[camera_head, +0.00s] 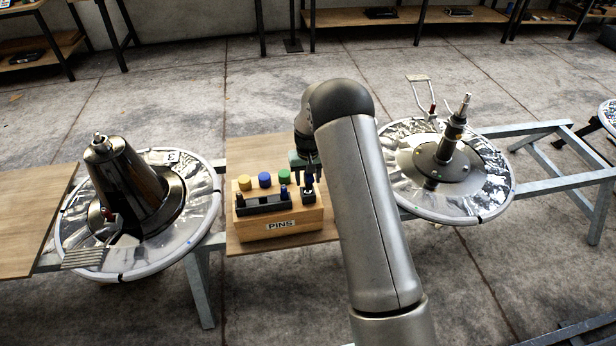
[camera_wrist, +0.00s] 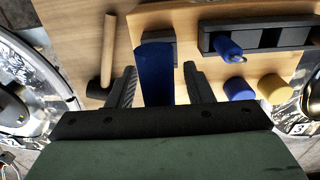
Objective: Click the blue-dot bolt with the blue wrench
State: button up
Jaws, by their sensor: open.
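The blue wrench seems to be the upright blue piece (camera_wrist: 154,72) in a small dark holder, seen between my fingers in the wrist view. Its blue top (camera_head: 308,182) also shows in the head view, at the right end of the PINS box. My gripper (camera_wrist: 160,82) is open, with one finger on each side of the blue piece; I cannot tell whether they touch it. In the head view my gripper (camera_head: 306,172) is above that end of the box, partly hidden by my arm. The right round base (camera_head: 478,203) carries bolts around its post; a blue dot cannot be made out.
The PINS box (camera_head: 268,232) has yellow, blue and green caps and a dark tray (camera_wrist: 258,35) with another blue piece (camera_wrist: 227,46). A wooden-handled hammer (camera_wrist: 108,50) lies nearby. A left round base (camera_head: 205,215) bears a dark cone (camera_head: 130,185).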

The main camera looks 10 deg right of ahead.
notch_tip(320, 180, up, 18)
jog(key=s+r+p, duration=0.6)
jog(key=s+r, duration=0.6)
jog(key=s, duration=0.4)
jog(key=s+r+p, duration=0.1)
jog(key=s+p, duration=0.1)
jog(key=s, duration=0.9)
jog(key=s+a+r+p, duration=0.1)
jog(key=s+r+p, duration=0.1)
jog(key=s, duration=0.9)
jog(key=shift+s+n, duration=0.25)
jog(key=shift+n, duration=0.15)
